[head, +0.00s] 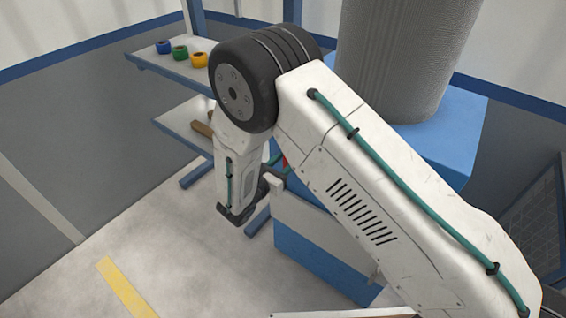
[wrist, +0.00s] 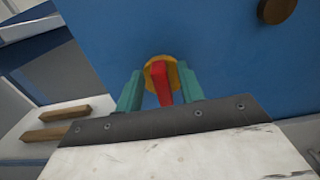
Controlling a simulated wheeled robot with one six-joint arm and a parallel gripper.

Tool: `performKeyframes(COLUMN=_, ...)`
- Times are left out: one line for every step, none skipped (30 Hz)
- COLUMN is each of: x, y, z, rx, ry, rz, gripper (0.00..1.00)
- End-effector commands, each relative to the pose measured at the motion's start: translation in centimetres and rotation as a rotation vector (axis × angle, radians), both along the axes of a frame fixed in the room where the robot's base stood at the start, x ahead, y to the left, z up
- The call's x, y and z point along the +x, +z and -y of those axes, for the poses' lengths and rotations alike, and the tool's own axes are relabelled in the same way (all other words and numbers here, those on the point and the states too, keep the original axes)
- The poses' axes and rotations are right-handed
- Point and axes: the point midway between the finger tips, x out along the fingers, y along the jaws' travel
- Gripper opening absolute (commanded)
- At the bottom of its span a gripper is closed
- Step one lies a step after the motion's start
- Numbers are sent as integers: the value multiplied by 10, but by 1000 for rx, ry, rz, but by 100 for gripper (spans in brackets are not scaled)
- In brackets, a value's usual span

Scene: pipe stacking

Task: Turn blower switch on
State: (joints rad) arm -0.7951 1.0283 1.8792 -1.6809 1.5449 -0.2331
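In the wrist view, the blower switch is a red handle (wrist: 162,84) on a yellow round base (wrist: 150,73), set on a blue panel (wrist: 105,35). My gripper (wrist: 160,88) has two teal fingers, one on each side of the red handle. The fingers are apart, with gaps visible between them and the handle. The blue and white machine cabinet (head: 310,255) stands beside my wrist.
A brown round knob (wrist: 276,10) sits on the panel, upper right. Wooden blocks (wrist: 68,114) lie on a shelf at left. Blue, green and yellow rings (head: 180,52) rest on the upper shelf. A large grey cylinder (head: 405,60) stands behind my arm. The floor at left is clear.

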Motion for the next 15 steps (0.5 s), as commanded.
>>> performKeyframes(x=0, y=0, z=0, rx=0, ry=0, rz=0, gripper=38)
performKeyframes(x=0, y=0, z=0, rx=0, ry=0, rz=0, gripper=38)
performKeyframes(x=0, y=0, z=0, rx=0, ry=0, rz=0, gripper=38)
performKeyframes(x=0, y=0, z=0, rx=0, ry=0, rz=0, gripper=38)
performKeyframes(x=0, y=0, z=0, rx=0, ry=0, rz=0, gripper=38)
performKeyframes(x=0, y=0, z=0, rx=0, ry=0, rz=0, gripper=35)
performKeyframes(x=0, y=0, z=0, rx=0, ry=0, rz=0, gripper=27)
performKeyframes(x=0, y=0, z=0, rx=0, ry=0, rz=0, gripper=19)
performKeyframes(x=0, y=0, z=0, rx=0, ry=0, rz=0, gripper=8)
performKeyframes(x=0, y=0, z=0, rx=0, ry=0, rz=0, gripper=0)
performKeyframes(x=0, y=0, z=0, rx=0, ry=0, rz=0, gripper=0)
performKeyframes(x=0, y=0, z=0, rx=0, ry=1, rz=0, gripper=0)
performKeyframes(x=0, y=0, z=0, rx=0, ry=1, rz=0, gripper=0)
performKeyframes(x=0, y=0, z=-1, rx=1, ry=1, rz=1, gripper=0)
performKeyframes(x=0, y=0, z=-1, rx=2, ry=1, rz=1, gripper=0)
